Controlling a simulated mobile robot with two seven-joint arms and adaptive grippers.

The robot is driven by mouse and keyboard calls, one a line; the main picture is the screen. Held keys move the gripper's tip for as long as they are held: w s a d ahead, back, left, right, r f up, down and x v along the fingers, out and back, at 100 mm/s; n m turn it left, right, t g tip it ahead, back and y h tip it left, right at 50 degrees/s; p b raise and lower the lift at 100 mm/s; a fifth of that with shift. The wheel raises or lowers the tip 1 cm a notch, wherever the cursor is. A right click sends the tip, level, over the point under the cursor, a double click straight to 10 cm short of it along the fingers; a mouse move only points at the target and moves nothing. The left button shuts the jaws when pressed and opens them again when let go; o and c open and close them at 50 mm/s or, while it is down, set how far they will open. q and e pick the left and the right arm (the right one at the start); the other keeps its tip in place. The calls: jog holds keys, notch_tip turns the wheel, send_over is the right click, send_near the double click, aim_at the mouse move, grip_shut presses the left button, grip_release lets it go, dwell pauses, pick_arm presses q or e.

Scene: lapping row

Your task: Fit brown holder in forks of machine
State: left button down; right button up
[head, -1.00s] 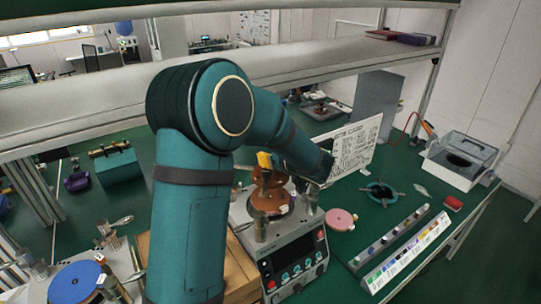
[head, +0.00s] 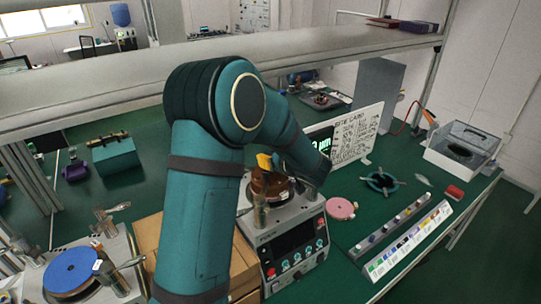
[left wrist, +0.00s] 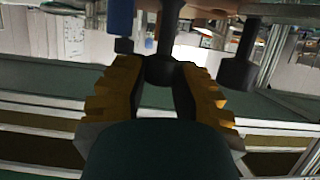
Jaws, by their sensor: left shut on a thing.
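The brown holder (head: 262,184) is a round brown piece over the top of the grey machine (head: 290,240). My left gripper (head: 270,163), with yellow fingers, is at its upper side, partly behind my own arm. In the left wrist view, the yellow fingers (left wrist: 160,72) are closed around a dark knob (left wrist: 160,66) on a post that runs to a brown surface (left wrist: 205,13), which looks like the holder. A metal post (head: 260,207) stands in front of the holder. The forks cannot be made out clearly, nor whether the holder touches them. My right gripper is not in view.
A second machine with a blue disc (head: 72,270) stands at lower left. A wooden box (head: 170,245) is beside the machine. To the right are a pink disc (head: 341,208), a dark ring with arms (head: 382,182) and a colored strip (head: 408,240). A white sign (head: 357,137) stands behind.

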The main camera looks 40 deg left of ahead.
pick_arm(q)
jog(key=shift+r+p, duration=0.1)
jog(key=shift+p, duration=1.1)
dwell(1.5)
jog(key=shift+f+b, duration=0.6)
jog(key=shift+f, duration=0.55)
jog(key=c, duration=0.8)
grip_release()
jog(key=shift+o, duration=0.2)
jog(key=shift+f, duration=0.1)
jog(key=shift+d, duration=0.1)
jog(key=v, duration=1.2)
jog(key=shift+s, duration=0.1)
